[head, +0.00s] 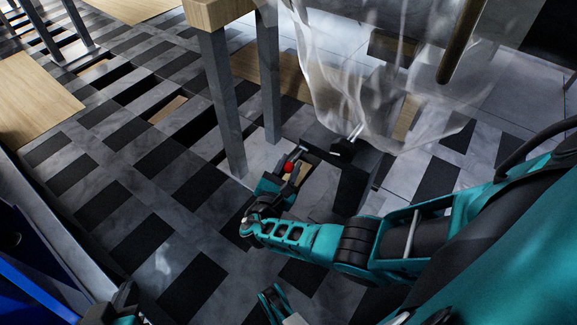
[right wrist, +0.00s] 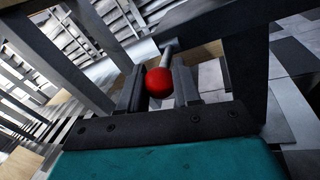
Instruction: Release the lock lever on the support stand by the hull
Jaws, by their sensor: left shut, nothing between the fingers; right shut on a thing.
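The lock lever (right wrist: 169,50) is a short grey rod with a red ball knob (right wrist: 160,82) at its end. The knob also shows in the head view (head: 289,166). My right gripper (right wrist: 158,88) is shut on the knob, one dark finger on each side of it; in the head view it (head: 292,172) is beside the dark support stand (head: 352,188). The stand's dark post (right wrist: 246,70) also shows in the right wrist view. Where the lever joins the stand is hard to make out. Part of my left gripper (head: 112,312) shows at the bottom left edge, away from the stand.
A wood-topped table with grey legs (head: 222,100) stands close to the left of the stand. A translucent sheet (head: 345,75) hangs above and behind it. The tiled floor (head: 150,200) to the left has open dark slots (head: 205,128) further back.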

